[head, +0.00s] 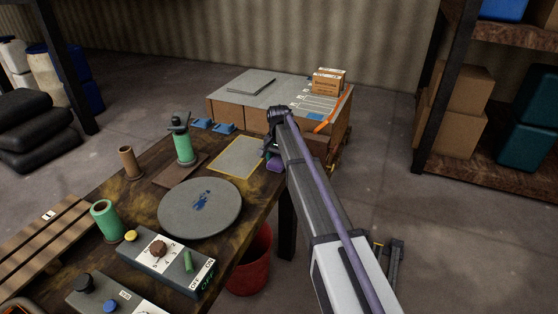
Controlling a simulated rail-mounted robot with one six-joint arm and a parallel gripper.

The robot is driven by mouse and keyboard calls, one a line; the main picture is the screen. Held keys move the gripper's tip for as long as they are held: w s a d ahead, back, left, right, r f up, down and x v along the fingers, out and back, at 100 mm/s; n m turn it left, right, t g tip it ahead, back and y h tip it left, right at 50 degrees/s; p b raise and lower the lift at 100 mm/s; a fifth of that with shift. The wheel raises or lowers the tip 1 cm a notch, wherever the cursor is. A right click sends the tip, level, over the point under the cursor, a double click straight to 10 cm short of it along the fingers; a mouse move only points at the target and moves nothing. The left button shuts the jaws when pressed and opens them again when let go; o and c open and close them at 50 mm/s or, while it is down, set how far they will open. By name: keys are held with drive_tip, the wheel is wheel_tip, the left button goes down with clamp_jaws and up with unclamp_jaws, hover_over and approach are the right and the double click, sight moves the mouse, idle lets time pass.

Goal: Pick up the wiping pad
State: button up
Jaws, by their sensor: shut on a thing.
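My gripper (271,153) is at the far end of my arm, over the table's right edge, beside a grey mat with a yellow border (239,156). It is small and partly hidden behind my arm. A small purple piece (275,165) shows low at the gripper's end; it appears to be the wiping pad, held in the shut jaws. Its full outline and the fingertips are hard to make out. I cannot tell whether it touches the table.
The wooden table (137,200) holds a round grey disc (222,219) with a blue stain, a green valve (183,147), a green cup (107,220) and a control box (160,262). Boxes (230,112) stand behind. A red bucket (250,266) stands on the floor, right.

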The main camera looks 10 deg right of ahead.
sight(279, 158)
wheel_tip(279, 158, up, 10)
drive_tip(key=p, duration=0.9)
drive_tip(key=shift+f, duration=0.15)
